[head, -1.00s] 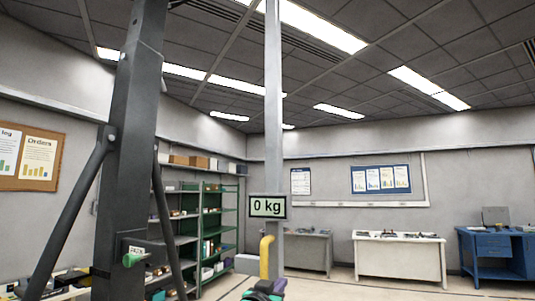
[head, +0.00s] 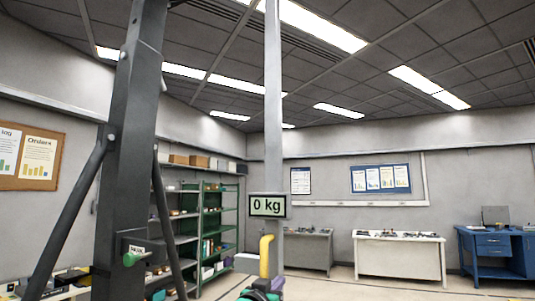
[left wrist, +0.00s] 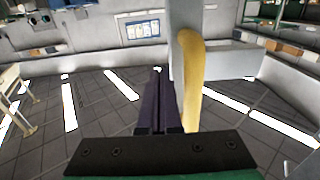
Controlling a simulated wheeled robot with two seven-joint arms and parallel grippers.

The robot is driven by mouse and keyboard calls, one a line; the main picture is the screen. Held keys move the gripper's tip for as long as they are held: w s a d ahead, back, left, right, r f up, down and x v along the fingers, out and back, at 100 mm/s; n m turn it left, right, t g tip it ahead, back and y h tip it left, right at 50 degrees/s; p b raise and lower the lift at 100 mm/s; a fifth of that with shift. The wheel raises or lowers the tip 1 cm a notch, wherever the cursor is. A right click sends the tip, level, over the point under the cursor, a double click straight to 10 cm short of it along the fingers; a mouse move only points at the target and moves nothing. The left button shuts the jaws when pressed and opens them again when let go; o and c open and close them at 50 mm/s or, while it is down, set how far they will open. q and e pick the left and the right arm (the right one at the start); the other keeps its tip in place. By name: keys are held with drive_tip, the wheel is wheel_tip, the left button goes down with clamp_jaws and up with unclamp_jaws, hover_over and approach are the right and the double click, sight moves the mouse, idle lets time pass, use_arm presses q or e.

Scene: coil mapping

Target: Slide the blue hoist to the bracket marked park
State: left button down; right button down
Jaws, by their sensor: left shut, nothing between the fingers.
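No blue hoist shows in either view, and I can read no bracket marked park. A yellow curved handle (head: 266,256) is on a light grey upright post (head: 273,110), below a display reading 0 kg (head: 267,206). It also shows in the left wrist view (left wrist: 192,85). My left gripper (head: 273,285) is at the bottom edge of the head view, just below the handle. In the left wrist view its dark purple fingers (left wrist: 158,100) are shut and empty beside the handle; I cannot tell whether they touch it. My right gripper is not in view.
A thick dark post (head: 128,150) with slanted braces stands at the left. It carries a green-ended fitting (head: 133,257) with a small label too small to read. Green shelves (head: 220,215), a white bench (head: 400,258) and a blue desk (head: 492,250) stand farther back.

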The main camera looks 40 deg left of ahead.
use_arm(q)
drive_tip(key=shift+s+a, duration=0.3)
drive_tip(key=shift+a, duration=0.55)
drive_tip(key=shift+s+a, duration=0.3)
drive_tip(key=shift+a, duration=0.5)
drive_tip(key=shift+s+a+b, duration=0.15)
drive_tip(key=shift+s+a, duration=0.4)
drive_tip(key=shift+a, duration=1.05)
drive_tip(key=shift+s+a+b, duration=0.15)
drive_tip(key=shift+s+a, duration=0.4)
drive_tip(key=shift+a, duration=1.05)
drive_tip(key=shift+s+a+b, duration=0.15)
drive_tip(key=shift+s+a, duration=0.4)
drive_tip(key=shift+a, duration=1.05)
drive_tip(key=s+a, duration=0.2)
drive_tip(key=a, duration=0.4)
drive_tip(key=s+a, duration=0.2)
drive_tip(key=a, duration=0.5)
drive_tip(key=shift+s+p, duration=0.3)
drive_tip(key=shift+p, duration=0.05)
